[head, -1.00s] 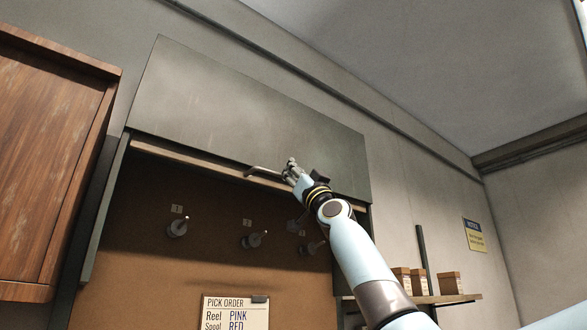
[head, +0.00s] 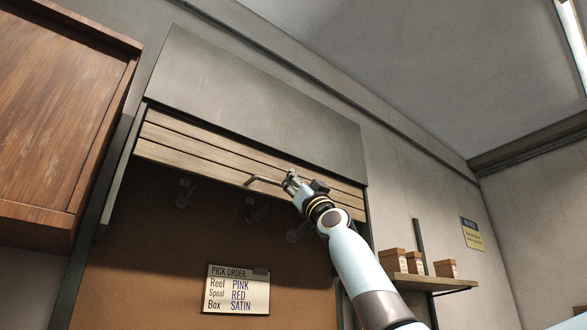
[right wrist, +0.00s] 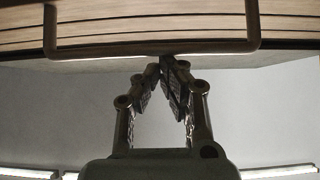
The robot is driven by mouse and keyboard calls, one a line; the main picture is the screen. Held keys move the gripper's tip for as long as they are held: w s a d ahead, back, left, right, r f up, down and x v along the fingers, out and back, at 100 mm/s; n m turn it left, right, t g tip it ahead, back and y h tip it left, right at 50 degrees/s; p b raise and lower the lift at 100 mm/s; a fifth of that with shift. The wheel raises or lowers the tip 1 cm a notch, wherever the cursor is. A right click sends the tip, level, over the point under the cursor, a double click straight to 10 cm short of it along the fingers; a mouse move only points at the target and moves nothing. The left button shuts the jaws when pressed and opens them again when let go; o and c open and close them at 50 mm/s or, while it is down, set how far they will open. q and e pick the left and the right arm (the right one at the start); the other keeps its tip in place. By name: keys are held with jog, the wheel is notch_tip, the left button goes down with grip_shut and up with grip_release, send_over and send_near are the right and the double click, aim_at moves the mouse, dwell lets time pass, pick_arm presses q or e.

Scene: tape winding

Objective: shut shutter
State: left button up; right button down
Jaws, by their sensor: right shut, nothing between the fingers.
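The wooden slatted shutter (head: 220,150) is partly down below a grey housing (head: 260,95), covering the top strip of the opening. Its bar handle (head: 262,181) runs along the bottom slat. The handle also shows in the right wrist view (right wrist: 100,53) as a long bar across the slats. My right gripper (head: 291,177) is at the right part of the handle. In the right wrist view its fingertips (right wrist: 167,66) are together, empty, just at the bar; I cannot tell whether they touch it. My left gripper is not in view.
Below the shutter is a brown back panel (head: 150,265) with several pegs (head: 255,210) and a pick order card (head: 237,289). A wooden cabinet (head: 60,110) is at the left. A shelf (head: 440,283) with small boxes is at the right.

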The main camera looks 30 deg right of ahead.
notch_tip(320, 180, down, 16)
jog(key=b, duration=1.2)
jog(key=shift+w, duration=0.15)
notch_tip(320, 180, up, 4)
jog(key=p, duration=0.3)
jog(key=b+v, duration=0.3)
jog(key=v, duration=0.7)
jog(key=shift+s, duration=0.5)
jog(key=shift+r, duration=0.15)
